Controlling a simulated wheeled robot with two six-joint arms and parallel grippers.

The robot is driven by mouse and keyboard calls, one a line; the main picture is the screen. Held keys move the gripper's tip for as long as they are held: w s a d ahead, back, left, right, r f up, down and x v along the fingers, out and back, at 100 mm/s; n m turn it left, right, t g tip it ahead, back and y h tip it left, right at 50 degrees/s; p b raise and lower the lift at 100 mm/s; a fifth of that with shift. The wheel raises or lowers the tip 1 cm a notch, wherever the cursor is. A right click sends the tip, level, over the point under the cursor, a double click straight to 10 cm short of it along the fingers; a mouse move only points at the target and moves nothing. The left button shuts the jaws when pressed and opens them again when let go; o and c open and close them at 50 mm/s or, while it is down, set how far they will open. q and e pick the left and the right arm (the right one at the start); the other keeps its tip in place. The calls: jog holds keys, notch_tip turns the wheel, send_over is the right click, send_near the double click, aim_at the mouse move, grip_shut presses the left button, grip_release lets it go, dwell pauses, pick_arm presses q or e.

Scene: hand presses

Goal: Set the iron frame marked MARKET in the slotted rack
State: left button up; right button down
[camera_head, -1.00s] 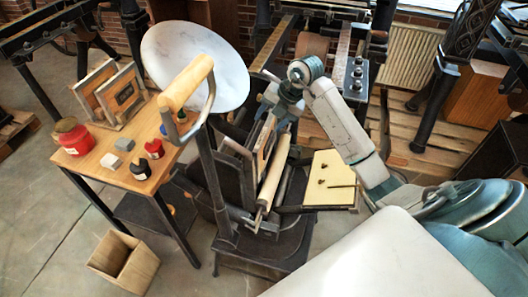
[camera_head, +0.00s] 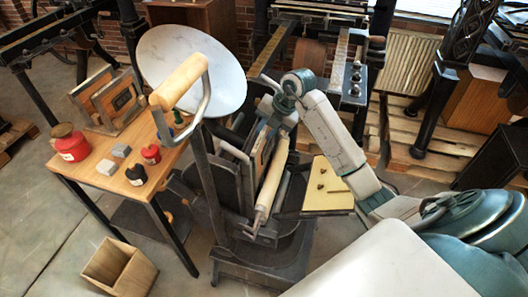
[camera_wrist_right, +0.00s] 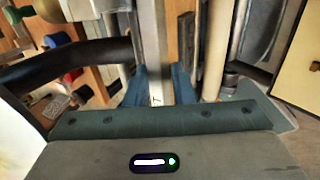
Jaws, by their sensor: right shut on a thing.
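My right gripper (camera_head: 272,112) is at the black hand press, above the pale roller. In the right wrist view its two blue fingers (camera_wrist_right: 160,84) are shut on a grey metal bar, the edge of an iron frame (camera_wrist_right: 153,45). A letter that looks like a T shows on the bar; the rest of the marking is hidden or unreadable. In the head view the frame (camera_head: 259,152) stands on edge just below the gripper, partly hidden by the press parts. A slotted rack (camera_head: 133,118) on the wooden table at the left holds upright frames. My left gripper is not in view.
The press's round plate (camera_head: 190,58) and wooden-handled lever (camera_head: 180,82) stand between gripper and rack. The table (camera_head: 96,172) also holds red pots (camera_head: 72,147), a dark bottle (camera_head: 137,174) and grey blocks. A cream board (camera_head: 325,190) lies right of the press. An open wooden box (camera_head: 119,266) is on the floor.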

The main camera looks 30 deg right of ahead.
jog(key=shift+w+a+r, duration=0.1)
jog(key=shift+w+r, duration=0.1)
jog(key=shift+r, duration=0.15)
